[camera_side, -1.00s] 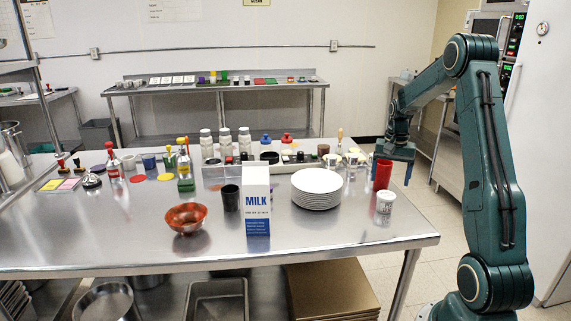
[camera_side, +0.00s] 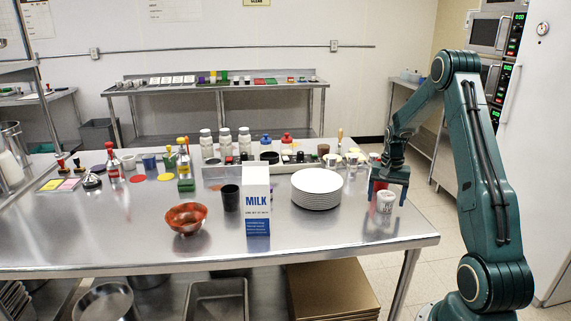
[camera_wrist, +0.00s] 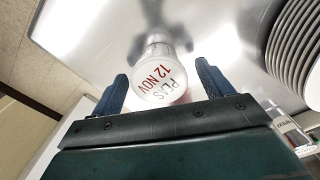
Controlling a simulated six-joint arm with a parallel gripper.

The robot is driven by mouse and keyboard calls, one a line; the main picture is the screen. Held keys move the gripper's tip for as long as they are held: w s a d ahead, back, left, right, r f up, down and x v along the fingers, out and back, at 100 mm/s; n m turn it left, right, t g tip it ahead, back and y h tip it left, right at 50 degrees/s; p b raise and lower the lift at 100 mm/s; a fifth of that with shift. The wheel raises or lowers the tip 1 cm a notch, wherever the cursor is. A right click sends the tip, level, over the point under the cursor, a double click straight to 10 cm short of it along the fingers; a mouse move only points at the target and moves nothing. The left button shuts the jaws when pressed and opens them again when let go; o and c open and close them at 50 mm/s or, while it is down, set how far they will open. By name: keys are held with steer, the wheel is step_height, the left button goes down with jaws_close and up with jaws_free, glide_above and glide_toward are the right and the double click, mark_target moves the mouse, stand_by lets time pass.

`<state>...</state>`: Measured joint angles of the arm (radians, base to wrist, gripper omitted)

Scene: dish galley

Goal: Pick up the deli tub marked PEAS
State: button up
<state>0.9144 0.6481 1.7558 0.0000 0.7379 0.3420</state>
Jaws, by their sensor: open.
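The deli tub (camera_side: 386,202) is a small white tub near the right end of the steel table in the side view. My gripper (camera_side: 388,198) is at the tub in the side view. In the wrist view my gripper (camera_wrist: 160,85) has its two blue fingers apart, one on each side of the tub, with a visible gap to each. Whether the fingers reach below the lid I cannot tell.
A stack of white plates (camera_side: 317,190) stands left of the tub, and it also shows at the right of the wrist view (camera_wrist: 290,45). A milk carton (camera_side: 256,200), a dark cup (camera_side: 230,198) and a red bowl (camera_side: 187,217) stand farther left. The table's front right (camera_side: 345,235) is clear.

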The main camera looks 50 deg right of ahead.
mark_target(387, 194)
steer(key=shift+f, duration=0.75)
steer(key=c, duration=1.1)
steer(key=shift+r, duration=0.2)
step_height(387, 194, up, 20)
steer(key=shift+f, duration=0.15)
